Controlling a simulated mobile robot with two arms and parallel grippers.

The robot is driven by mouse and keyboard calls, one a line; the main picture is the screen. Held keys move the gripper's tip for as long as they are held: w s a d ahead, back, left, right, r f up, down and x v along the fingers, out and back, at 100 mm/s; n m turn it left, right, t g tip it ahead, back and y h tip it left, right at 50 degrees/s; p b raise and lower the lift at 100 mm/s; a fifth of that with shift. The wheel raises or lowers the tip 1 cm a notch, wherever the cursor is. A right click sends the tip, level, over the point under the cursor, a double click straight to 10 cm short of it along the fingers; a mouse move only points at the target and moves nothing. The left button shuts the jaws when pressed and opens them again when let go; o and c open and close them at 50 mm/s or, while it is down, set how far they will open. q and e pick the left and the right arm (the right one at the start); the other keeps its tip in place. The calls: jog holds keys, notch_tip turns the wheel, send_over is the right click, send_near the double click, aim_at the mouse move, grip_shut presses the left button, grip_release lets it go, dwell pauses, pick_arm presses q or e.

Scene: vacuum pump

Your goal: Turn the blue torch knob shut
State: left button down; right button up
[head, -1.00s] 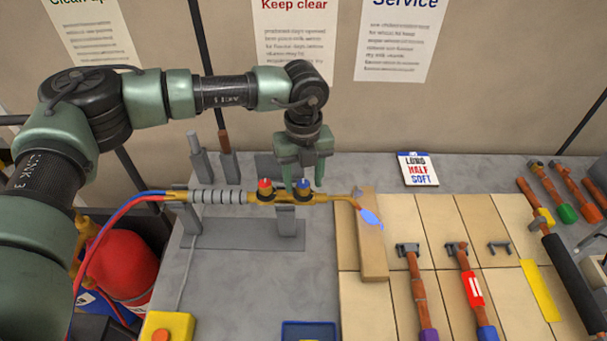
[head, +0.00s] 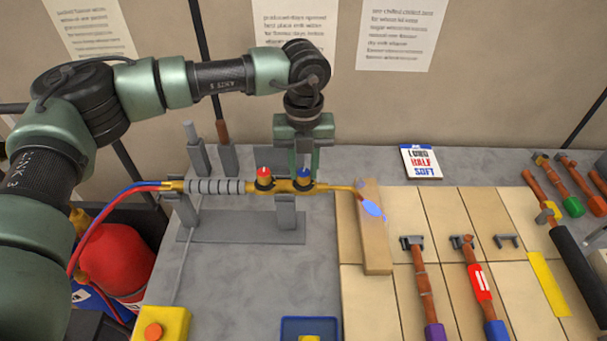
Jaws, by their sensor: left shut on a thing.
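The torch (head: 217,186) lies level on its grey stand, with red and blue hoses at its left end. The blue knob (head: 304,174) sits on top of its brass body, right of the red knob (head: 264,174). My left gripper (head: 304,172) points down from above and is shut on the blue knob, its fingers on the knob's sides. A blue flame (head: 373,209) shows at the torch tip, in front of a wooden block. My right gripper is not in view.
Pipe pieces with coloured ends lie on the tan tiles (head: 365,300) at right. A small sign (head: 421,162) lies at the back. A yellow box with an orange button (head: 161,327) and a blue tray (head: 310,322) are in front. A red cylinder (head: 113,262) stands at left.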

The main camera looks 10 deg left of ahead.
aim_at(304, 173)
pick_arm(q)
jog(key=m+b, duration=0.3)
jog(key=b, duration=0.1)
jog(key=m+b, duration=0.2)
jog(key=shift+f+m, duration=0.25)
jog(key=shift+m, duration=0.05)
jog(key=shift+m+b, duration=0.8)
jog(key=shift+b, duration=0.1)
jog(key=m+b, duration=0.2)
jog(key=m, duration=0.1)
jog(key=shift+r+m, duration=0.1)
jog(key=shift+m, duration=0.3)
jog(key=shift+r+m+b, duration=0.15)
jog(key=shift+m+b, duration=0.85)
jog(key=shift+m, duration=1.2)
jog(key=c, duration=1.1)
grip_release()
jog(key=shift+d, duration=0.1)
jog(key=shift+r, duration=0.1)
notch_tip(304, 173, up, 8)
jog(key=shift+f+b, duration=0.2)
jog(key=shift+b, duration=0.5)
